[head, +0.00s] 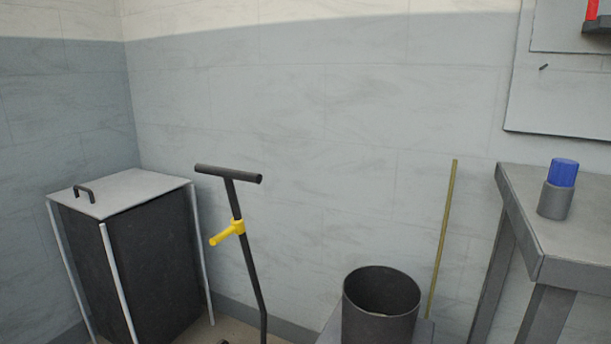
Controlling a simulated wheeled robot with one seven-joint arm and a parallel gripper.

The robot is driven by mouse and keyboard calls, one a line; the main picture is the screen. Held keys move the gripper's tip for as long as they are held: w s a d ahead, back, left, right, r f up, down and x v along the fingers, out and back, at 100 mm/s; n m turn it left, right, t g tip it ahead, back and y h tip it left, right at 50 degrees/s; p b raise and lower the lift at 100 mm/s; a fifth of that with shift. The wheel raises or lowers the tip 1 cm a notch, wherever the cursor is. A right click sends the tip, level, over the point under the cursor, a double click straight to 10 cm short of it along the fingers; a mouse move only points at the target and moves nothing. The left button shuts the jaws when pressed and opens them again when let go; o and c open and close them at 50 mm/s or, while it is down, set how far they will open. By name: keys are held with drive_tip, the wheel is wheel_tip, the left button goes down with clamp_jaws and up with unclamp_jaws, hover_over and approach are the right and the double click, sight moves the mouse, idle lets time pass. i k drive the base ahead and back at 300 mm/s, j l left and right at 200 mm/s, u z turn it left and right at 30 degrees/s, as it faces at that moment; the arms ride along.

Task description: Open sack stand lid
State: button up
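The sack stand (133,262) stands in the corner at the left of the head view, a dark sack body between thin light-coloured legs. Its lid (128,193) is a flat pale grey panel lying level across the top, closed. A dark bracket-shaped handle (84,191) rises from the lid near its left edge. My gripper does not show in this view.
A dark T-handled tool with a yellow grip (228,233) stands just right of the sack stand. Further right are an open dark bin (382,294), a thin yellowish rod (442,240) against the wall, and a grey table (573,235) bearing a blue-topped container (560,185).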

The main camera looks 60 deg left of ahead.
sight(102, 197)
drive_tip(key=u, duration=3.2)
drive_tip(key=i+j+z, duration=0.15)
drive_tip(key=i+j, duration=0.2)
drive_tip(key=i, duration=0.15)
